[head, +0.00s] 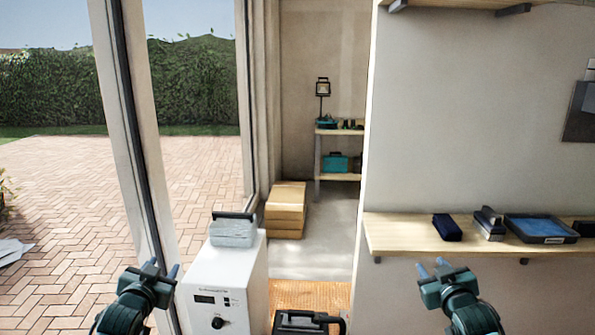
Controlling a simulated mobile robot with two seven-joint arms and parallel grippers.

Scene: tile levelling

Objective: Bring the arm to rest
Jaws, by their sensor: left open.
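My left gripper (162,268) is at the lower left of the head view, in front of the glass door and left of a white machine. Its fingertips are apart, with nothing seen between them. My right gripper (431,266) is at the lower right, in front of the grey wall and below the wooden shelf (400,236). Its fingers also stand apart, with nothing seen between them. Both arms come up from the bottom edge, and no tile shows in either gripper.
The white machine (225,275) with a dial carries a grey handled block (233,230). A black-handled case (308,322) is at the bottom centre. The shelf holds a dark blue box (446,228) and a blue tray (541,239). Stacked boxes (286,208) stand behind; the floor beside them is clear.

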